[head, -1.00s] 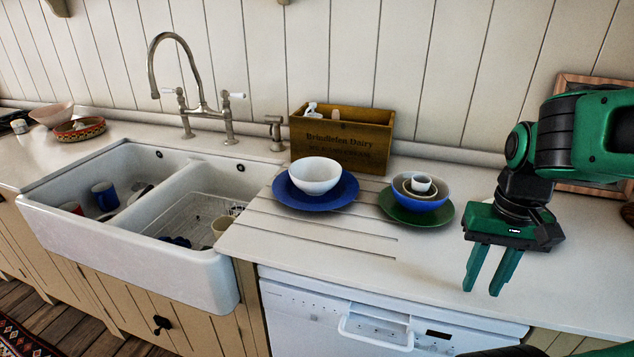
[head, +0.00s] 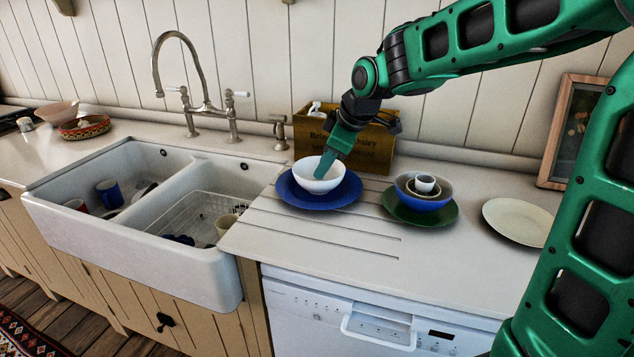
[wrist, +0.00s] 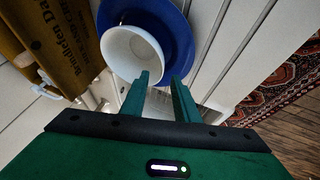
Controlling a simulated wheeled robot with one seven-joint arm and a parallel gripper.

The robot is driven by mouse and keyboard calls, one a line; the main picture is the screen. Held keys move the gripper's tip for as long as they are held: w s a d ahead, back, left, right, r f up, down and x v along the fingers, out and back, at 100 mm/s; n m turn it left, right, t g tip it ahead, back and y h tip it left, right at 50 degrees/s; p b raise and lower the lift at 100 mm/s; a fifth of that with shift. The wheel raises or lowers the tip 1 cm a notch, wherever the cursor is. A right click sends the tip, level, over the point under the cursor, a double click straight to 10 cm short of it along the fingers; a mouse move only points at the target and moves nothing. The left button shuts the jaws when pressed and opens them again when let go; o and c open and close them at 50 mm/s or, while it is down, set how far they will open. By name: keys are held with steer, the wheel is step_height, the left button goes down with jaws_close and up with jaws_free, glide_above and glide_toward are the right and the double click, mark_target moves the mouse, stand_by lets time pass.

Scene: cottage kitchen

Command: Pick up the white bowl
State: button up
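The white bowl (head: 312,183) stands upright on a blue plate (head: 302,204) on the counter, right of the sink. It also shows in the wrist view (wrist: 126,57), on the blue plate (wrist: 182,38). My gripper (head: 327,168) is over the bowl's right side, its fingertips at the rim in the head view. In the wrist view my gripper (wrist: 160,82) has its two fingers apart, with nothing seen held between them. The fingertips are close to the bowl's near rim. I cannot tell whether they touch it.
A wooden crate (head: 376,146) with bottles stands right behind the bowl. Stacked bowls (head: 424,193) on a green plate (head: 403,213) are to the right, then a cream plate (head: 517,221). The double sink (head: 185,262) is at left. The counter front is clear.

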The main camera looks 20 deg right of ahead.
mark_target(313, 185)
steer(key=x, duration=0.9)
steer(key=shift+f, duration=0.2)
jaws_close()
